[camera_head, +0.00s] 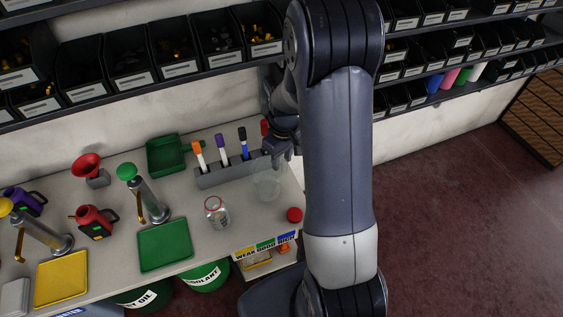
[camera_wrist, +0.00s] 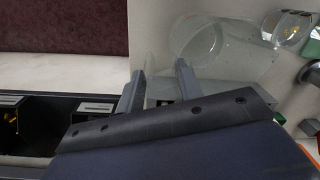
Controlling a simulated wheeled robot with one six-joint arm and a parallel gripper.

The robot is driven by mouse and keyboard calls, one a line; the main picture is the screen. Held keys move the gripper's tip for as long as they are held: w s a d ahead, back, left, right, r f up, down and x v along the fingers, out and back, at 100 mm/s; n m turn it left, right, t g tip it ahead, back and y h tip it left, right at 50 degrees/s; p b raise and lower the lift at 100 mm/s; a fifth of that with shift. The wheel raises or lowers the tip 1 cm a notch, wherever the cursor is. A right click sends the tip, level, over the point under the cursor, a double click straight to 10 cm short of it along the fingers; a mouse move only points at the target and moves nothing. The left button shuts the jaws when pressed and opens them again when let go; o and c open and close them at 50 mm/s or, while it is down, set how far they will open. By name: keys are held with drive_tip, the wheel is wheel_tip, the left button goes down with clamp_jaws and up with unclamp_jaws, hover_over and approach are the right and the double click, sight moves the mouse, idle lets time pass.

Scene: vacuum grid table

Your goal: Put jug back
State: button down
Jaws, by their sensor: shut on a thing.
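A clear, see-through jug (camera_head: 268,186) is at the right end of the table, in front of the grey marker holder. In the wrist view the jug (camera_wrist: 215,42) lies just beyond and right of my fingers, with a faint clear part between the fingertips. My gripper (camera_head: 281,157) reaches down from above at the jug's far side and is shut on it; in the wrist view both fingers of my gripper (camera_wrist: 162,76) show. I cannot tell whether the jug's base touches the table.
A grey holder (camera_head: 235,174) with several markers stands close behind the jug. A clear jar with a red rim (camera_head: 217,213) is left of it, and a red round cap (camera_head: 294,214) lies near the table edge. A green tray (camera_head: 165,246) is farther left. Bin shelves line the wall.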

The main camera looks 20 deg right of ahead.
drive_tip(key=shift+f, duration=1.15)
drive_tip(key=shift+f, duration=0.15)
drive_tip(key=c, duration=1)
unclamp_jaws()
drive_tip(key=shift+o, duration=0.2)
wheel_tip(320, 180, up, 13)
drive_tip(key=b, duration=0.1)
drive_tip(key=shift+w+d+f, duration=0.15)
drive_tip(key=shift+d+f, duration=0.05)
drive_tip(key=shift+d, duration=0.1)
